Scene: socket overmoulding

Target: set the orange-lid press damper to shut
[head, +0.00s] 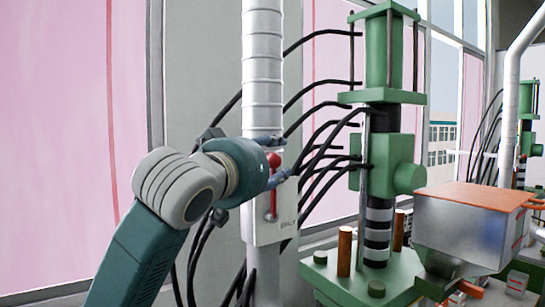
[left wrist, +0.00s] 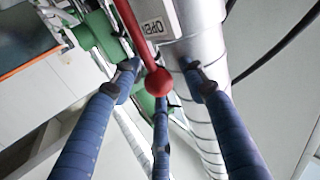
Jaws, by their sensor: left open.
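The damper is a pale plate (head: 259,232) on the vertical duct, with a red lever (head: 273,190) standing up along it, knob at the top. In the left wrist view the red ball knob (left wrist: 158,82) and its shaft show clearly, beside a plate marked OPEN (left wrist: 151,28). My left gripper (head: 281,159) is at the knob end of the lever. In the left wrist view its blue fingers (left wrist: 160,76) are open and spread around the knob, with gaps visible.
The ribbed duct (head: 262,55) rises above the plate. Black hoses (head: 320,150) run close behind it to the green press (head: 385,60). A hopper with an orange lid (head: 475,194) stands at right. Pink window panels (head: 60,130) are behind at left.

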